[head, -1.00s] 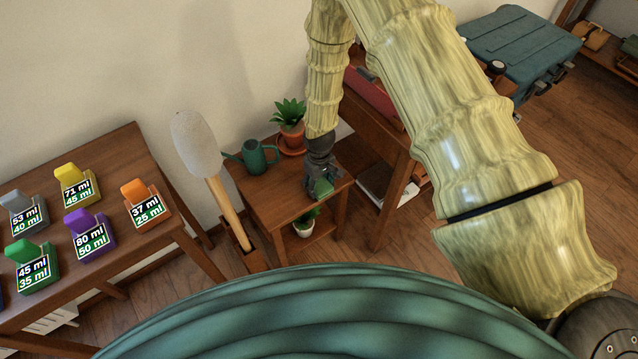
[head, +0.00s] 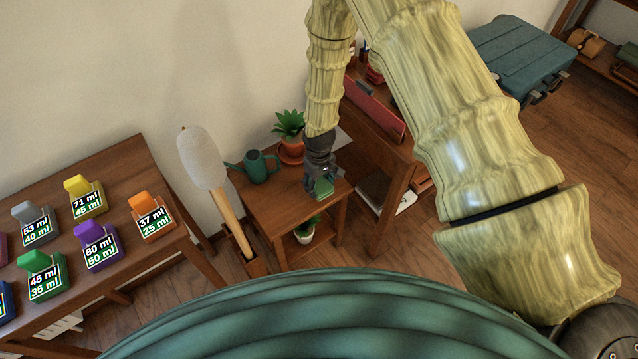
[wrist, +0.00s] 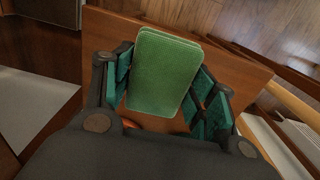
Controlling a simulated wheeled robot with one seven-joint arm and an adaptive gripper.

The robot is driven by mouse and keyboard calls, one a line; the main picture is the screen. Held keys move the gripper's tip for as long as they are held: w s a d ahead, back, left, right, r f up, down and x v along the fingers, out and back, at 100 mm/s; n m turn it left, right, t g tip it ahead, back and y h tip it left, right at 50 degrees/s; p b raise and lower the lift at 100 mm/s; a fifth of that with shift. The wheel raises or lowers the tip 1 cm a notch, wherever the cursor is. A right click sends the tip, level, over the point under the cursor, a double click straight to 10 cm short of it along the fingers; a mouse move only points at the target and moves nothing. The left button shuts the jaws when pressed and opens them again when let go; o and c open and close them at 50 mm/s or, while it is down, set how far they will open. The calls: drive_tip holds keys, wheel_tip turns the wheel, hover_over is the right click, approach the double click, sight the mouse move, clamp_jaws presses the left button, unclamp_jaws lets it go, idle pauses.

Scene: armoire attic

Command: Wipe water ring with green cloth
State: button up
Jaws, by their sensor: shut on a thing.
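The green cloth (wrist: 163,75) is a folded, textured pad between my fingers in the wrist view. It also shows in the head view (head: 323,187), at the front right of the small wooden side table (head: 268,209). My gripper (head: 322,184) is shut on the cloth, with dark fingers and teal pads on either side of it in the wrist view (wrist: 165,95). The cloth is over the table top; I cannot tell whether it touches the wood. No water ring can be made out; the cloth and gripper hide part of the table top.
A teal watering can (head: 257,166) and a potted plant (head: 291,143) stand at the back of the side table. A mallet-like object with a pale head (head: 203,158) stands to the left. A taller wooden desk (head: 398,170) is close on the right.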

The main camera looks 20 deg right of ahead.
drive_tip(key=shift+r+p, duration=1)
drive_tip(key=shift+r, duration=0.5)
